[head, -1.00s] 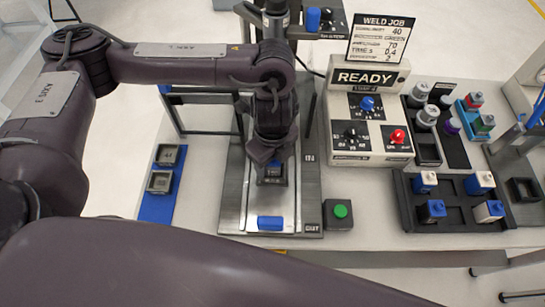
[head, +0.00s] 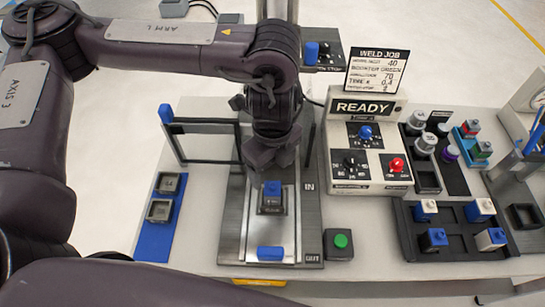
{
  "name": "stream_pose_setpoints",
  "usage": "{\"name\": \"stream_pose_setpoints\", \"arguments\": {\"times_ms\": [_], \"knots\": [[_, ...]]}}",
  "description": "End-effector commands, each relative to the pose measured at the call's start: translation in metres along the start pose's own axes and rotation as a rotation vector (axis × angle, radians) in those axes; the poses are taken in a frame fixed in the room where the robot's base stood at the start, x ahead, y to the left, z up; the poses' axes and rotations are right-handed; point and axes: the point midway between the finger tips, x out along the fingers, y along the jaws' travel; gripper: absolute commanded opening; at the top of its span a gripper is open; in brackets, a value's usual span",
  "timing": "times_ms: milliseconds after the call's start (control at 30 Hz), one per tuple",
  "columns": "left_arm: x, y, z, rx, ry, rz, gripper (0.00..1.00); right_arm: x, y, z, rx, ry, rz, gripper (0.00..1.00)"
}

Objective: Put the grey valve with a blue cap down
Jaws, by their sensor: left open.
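The grey valve with a blue cap (head: 272,201) stands upright on the metal slide (head: 283,228) of the weld station, between the IN and OUT marks. Its blue cap faces up and is in plain view. My left gripper (head: 271,166) is just behind and above the valve in the picture, pointing down. It is open and apart from the valve, and its fingertips are partly hidden by its own body. My right gripper is not in view.
A blue block (head: 270,253) is at the slide's near end, with a green button box (head: 339,243) to its right. The READY control box (head: 366,150) stands right of the slide. A black tray (head: 457,247) holds several capped parts. A blue strip (head: 153,246) lies left.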

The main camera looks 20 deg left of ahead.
Motion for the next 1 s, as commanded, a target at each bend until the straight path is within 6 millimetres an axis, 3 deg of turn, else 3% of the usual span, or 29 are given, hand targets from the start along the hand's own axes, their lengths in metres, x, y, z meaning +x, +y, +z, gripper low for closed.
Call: {"name": "stream_pose_setpoints", "arguments": {"times_ms": [267,1000], "knots": [[-0.025,0.000,0.000,0.000,-0.001,0.000,0.72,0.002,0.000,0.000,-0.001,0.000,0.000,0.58],[-0.027,0.000,0.000,0.000,0.001,0.001,0.72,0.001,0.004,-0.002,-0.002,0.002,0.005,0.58]]}}
